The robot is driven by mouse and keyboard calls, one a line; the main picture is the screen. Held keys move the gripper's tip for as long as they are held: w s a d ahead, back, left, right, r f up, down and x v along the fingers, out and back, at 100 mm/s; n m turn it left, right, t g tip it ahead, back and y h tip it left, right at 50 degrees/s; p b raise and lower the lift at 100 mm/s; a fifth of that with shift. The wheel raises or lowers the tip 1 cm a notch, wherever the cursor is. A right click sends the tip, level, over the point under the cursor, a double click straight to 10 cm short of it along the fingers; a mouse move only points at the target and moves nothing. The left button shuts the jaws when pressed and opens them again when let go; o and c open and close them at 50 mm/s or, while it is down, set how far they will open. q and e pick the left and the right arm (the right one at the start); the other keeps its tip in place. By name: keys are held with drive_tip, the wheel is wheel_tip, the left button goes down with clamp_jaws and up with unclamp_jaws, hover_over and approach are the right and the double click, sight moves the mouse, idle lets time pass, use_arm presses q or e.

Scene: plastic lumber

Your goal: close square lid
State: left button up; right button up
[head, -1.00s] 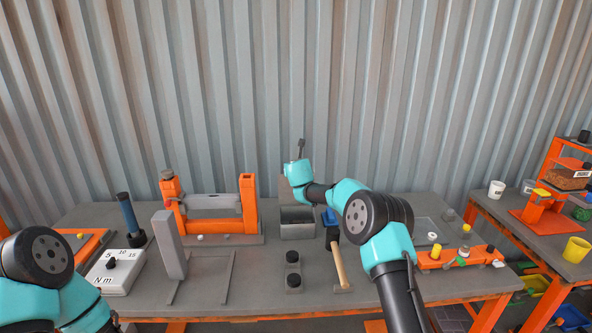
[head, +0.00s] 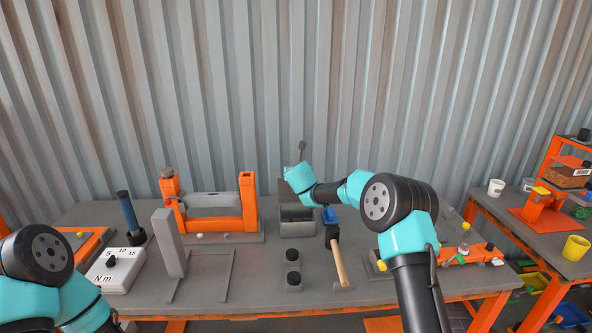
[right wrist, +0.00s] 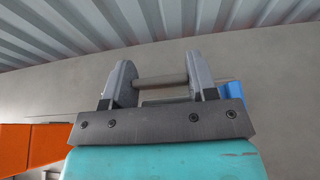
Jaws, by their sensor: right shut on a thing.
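The grey square box (head: 298,229) stands near the back middle of the bench with its top partly open. Its grey lid (head: 287,193) stands tilted up above the box's back, partly hidden by my right arm. My right gripper (right wrist: 160,76) is shut on a thin grey-brown bar (right wrist: 160,81), which looks like the lid's handle. In the head view my right arm's end is over the lid and its fingertips are hidden. My left arm shows at the lower left, its gripper outside the picture.
A blue container (head: 329,215) and a hammer (head: 339,262) lie just right of the box. An orange fixture (head: 217,222), upright grey block (head: 169,243) and torque box (head: 115,272) stand left. A corrugated wall is close behind.

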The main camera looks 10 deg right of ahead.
drive_tip(key=s, duration=0.3)
drive_tip(key=shift+a+f, duration=0.2)
drive_tip(key=shift+f, duration=0.15)
drive_tip(key=shift+s+a+f, duration=0.15)
drive_tip(key=shift+s+f, duration=0.3)
drive_tip(key=shift+s, duration=0.3)
drive_tip(key=o, duration=1.3)
drive_tip(key=shift+r, duration=0.1)
drive_tip(key=v, duration=1.7)
drive_tip(key=shift+s, duration=0.25)
